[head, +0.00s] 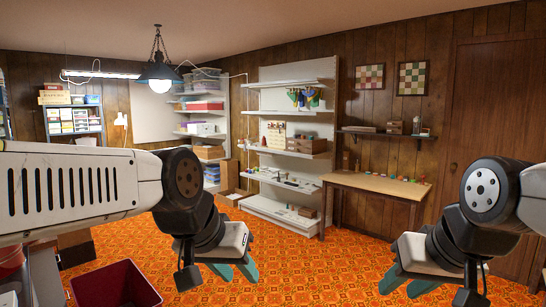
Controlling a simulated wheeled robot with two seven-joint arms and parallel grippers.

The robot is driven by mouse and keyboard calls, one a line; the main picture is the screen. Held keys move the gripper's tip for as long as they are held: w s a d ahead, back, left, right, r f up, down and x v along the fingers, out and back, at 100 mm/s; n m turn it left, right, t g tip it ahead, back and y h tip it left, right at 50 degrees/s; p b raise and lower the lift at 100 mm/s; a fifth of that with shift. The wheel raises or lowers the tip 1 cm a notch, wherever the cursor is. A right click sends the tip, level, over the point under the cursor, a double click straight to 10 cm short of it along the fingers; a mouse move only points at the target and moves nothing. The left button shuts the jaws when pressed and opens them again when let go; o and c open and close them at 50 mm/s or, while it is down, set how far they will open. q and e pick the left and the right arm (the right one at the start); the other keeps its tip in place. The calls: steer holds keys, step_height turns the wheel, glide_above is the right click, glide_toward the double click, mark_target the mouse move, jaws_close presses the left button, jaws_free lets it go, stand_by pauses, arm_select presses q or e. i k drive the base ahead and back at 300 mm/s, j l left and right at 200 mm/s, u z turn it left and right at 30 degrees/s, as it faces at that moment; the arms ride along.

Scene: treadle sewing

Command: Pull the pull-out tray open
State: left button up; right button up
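No pull-out tray can be picked out clearly in the head view. My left gripper (240,279) hangs over the orange patterned floor left of centre, its teal fingers pointing down and apart, with nothing between them. My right gripper (400,291) hangs over the floor at the right, its teal fingers also apart and empty. Neither gripper touches anything. My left arm hides part of the room's left side.
A wooden table (373,186) with small coloured items stands at the back right. A white shelf unit (282,207) stands left of it. A dark red bin (113,286) is at the lower left. The patterned floor (310,265) between my grippers is clear.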

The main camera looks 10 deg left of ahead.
mark_target(258, 152)
steer(key=i+u, duration=0.3)
steer(key=i, duration=2.45)
steer(key=i+u, duration=0.1)
steer(key=i, duration=1.45)
steer(key=i+l, duration=0.2)
steer(key=i, duration=1.3)
steer(key=i+l+u, duration=0.1)
steer(key=i+u, duration=0.3)
steer(key=i+l+u, duration=0.4)
steer(key=i, duration=0.15)
steer(key=i+l+u, duration=0.25)
steer(key=i+u, duration=0.2)
steer(key=i+l+u, duration=0.3)
steer(key=l, duration=0.35)
steer(key=i+l+u, duration=0.15)
steer(key=i+l, duration=0.1)
steer(key=l, duration=0.1)
